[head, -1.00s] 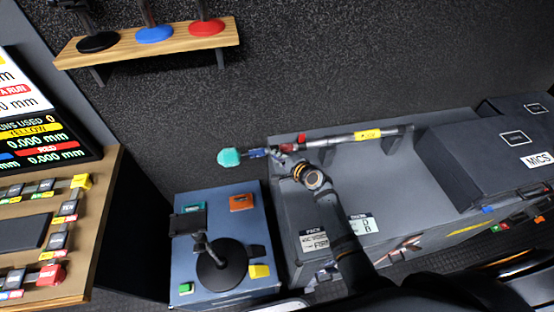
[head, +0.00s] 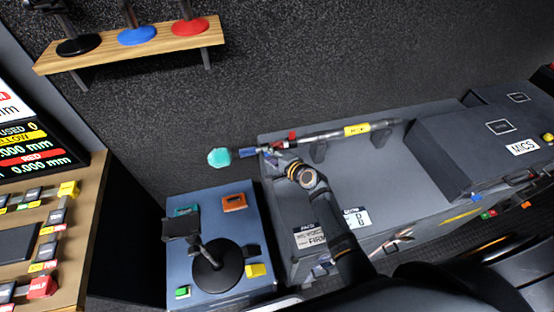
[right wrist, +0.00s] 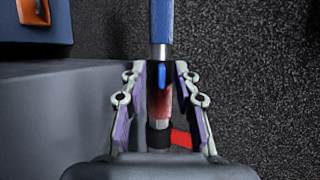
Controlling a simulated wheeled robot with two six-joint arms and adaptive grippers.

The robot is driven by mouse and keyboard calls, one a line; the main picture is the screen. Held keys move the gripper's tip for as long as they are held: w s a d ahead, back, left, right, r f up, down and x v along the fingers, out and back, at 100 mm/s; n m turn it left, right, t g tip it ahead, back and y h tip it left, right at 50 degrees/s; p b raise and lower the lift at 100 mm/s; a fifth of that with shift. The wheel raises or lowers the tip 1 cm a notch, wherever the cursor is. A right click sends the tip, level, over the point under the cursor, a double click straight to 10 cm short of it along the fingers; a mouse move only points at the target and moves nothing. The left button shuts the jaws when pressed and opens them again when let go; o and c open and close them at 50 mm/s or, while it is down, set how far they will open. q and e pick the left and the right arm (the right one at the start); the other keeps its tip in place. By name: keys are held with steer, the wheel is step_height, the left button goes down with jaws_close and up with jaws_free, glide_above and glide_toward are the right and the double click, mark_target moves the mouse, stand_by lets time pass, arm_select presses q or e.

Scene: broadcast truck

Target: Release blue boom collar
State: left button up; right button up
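The boom pole (head: 335,133) lies along the back edge of the grey case. It has a teal tip (head: 219,157), a blue section (head: 249,152), a red tab (head: 292,136) and a yellow label (head: 357,129). My right gripper (head: 272,152) is at the pole between the blue section and the red tab. In the right wrist view its fingers (right wrist: 160,85) stand on either side of the pole with gaps. A small blue lever (right wrist: 162,76) and a reddish stretch of pole (right wrist: 160,105) lie between them. The blue section (right wrist: 162,22) extends beyond the fingertips. My left gripper is out of view.
A blue box (head: 216,245) with a black round-based stand (head: 215,265) is left of the grey case (head: 390,180). A dark MICS case (head: 480,150) is at the right. A wooden shelf (head: 135,50) hangs on the wall. A wooden console (head: 85,215) is at the left.

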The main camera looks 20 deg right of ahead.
steer(key=v, duration=1)
steer(key=shift+s+r, duration=0.2)
steer(key=shift+s, duration=0.15)
steer(key=shift+d, duration=0.1)
